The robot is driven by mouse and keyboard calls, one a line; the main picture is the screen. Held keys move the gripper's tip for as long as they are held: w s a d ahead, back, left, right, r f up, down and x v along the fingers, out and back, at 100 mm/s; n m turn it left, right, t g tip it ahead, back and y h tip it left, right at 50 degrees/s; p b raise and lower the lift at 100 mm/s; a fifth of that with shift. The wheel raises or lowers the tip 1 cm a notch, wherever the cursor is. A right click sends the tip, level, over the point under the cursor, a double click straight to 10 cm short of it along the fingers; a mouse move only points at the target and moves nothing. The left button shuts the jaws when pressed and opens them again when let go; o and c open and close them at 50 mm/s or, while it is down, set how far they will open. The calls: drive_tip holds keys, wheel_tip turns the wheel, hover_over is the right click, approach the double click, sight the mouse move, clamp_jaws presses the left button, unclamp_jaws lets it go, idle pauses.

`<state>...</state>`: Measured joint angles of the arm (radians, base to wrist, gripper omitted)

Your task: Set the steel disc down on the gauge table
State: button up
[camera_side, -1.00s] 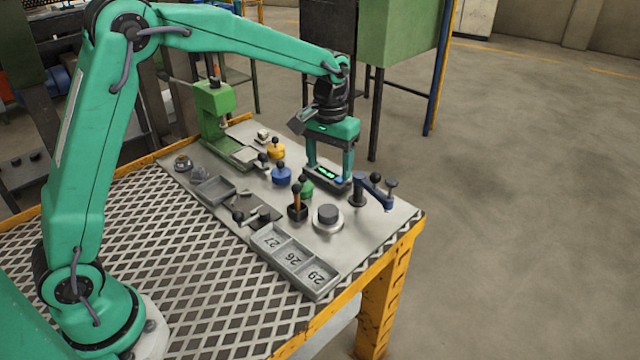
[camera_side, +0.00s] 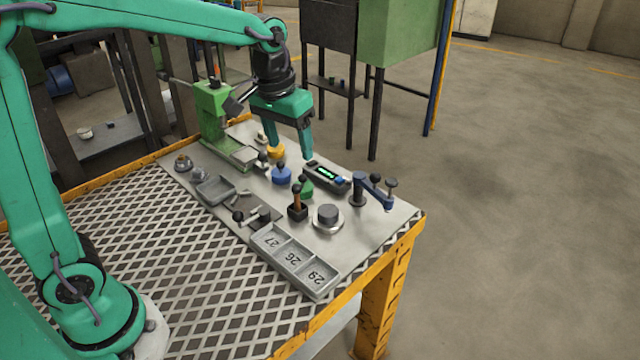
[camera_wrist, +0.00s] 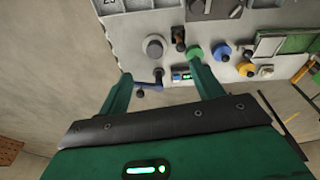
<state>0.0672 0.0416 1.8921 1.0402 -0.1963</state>
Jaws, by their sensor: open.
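A dark grey disc, which looks like the steel disc (camera_side: 328,213), lies flat on a pale round base that may be the gauge table (camera_side: 327,229). The disc also shows in the wrist view (camera_wrist: 154,45), ahead of the fingers and apart from them. My gripper (camera_side: 290,152) is open and empty. It hangs above the back part of the bench, behind the disc and up to its left. In the wrist view my gripper (camera_wrist: 160,68) has its fingers spread, with nothing between the tips that they touch.
A black device with a green display (camera_side: 326,174) and a blue stand with an arm (camera_side: 372,190) are right of my gripper. Yellow (camera_side: 276,151), blue (camera_side: 281,175) and green knobbed pieces stand close by. A numbered tray (camera_side: 290,260) lies in front; a green press (camera_side: 214,110) stands left.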

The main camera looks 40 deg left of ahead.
drive_tip(key=s+a+t, duration=0.1)
drive_tip(key=s, duration=0.8)
drive_tip(key=s+a+r+m+t, duration=0.1)
drive_tip(key=s+t, duration=0.1)
drive_tip(key=s, duration=0.7)
drive_tip(key=shift+a+t, duration=0.3)
drive_tip(key=shift+a, duration=0.05)
